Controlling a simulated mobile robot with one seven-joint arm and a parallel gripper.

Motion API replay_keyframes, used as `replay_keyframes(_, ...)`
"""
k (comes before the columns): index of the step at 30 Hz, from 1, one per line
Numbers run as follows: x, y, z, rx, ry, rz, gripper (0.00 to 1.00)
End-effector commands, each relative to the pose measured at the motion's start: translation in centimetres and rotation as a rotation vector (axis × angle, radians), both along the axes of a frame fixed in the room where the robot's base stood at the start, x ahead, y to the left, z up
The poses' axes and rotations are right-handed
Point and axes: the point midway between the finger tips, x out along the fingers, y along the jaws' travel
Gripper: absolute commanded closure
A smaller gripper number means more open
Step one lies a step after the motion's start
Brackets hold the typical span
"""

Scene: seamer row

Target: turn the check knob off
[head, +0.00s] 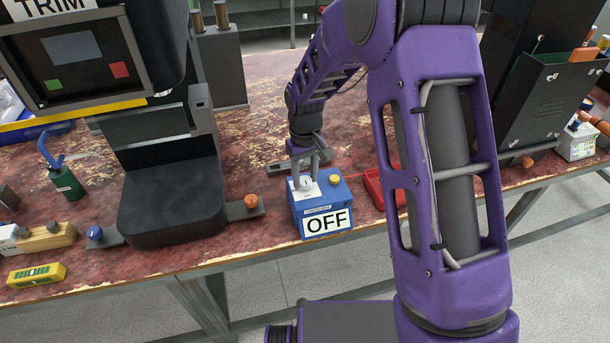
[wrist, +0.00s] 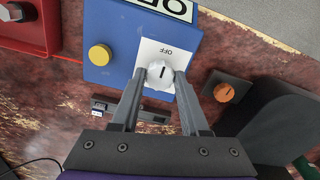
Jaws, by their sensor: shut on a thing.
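The check knob (wrist: 160,74) is a small white round knob with a dark pointer line, on a white plate (wrist: 180,50) marked OFF. It sits on top of a blue box (head: 331,191), which has a yellow button (head: 335,179) beside the knob and a front label (head: 327,222) reading OFF. In the wrist view the pointer line lies roughly along the direction of the plate's OFF mark. My gripper (wrist: 161,80) is shut on the knob, one finger on each side. In the head view my gripper (head: 304,182) reaches down onto the box top, and the fingers partly hide the knob.
A black machine (head: 170,190) with a TRIM screen stands left of the box, with an orange knob (head: 251,201) at its side. The bench's front edge runs just before the box.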

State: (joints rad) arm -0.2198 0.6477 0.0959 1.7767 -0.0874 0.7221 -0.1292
Motion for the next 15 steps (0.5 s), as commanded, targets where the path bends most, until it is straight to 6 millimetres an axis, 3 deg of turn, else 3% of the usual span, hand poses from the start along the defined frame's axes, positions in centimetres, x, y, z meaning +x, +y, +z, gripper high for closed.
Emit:
replay_keyframes(8,0.16,0.03,0.18,0.001,-0.005,0.002,1.0)
replay_keyframes(9,0.16,0.03,0.18,0.001,-0.005,0.002,0.53)
replay_keyframes(13,0.13,0.03,0.15,0.001,-0.004,0.001,0.3)
replay_keyframes(15,0.1,0.02,0.11,0.001,-0.003,0.001,0.26)
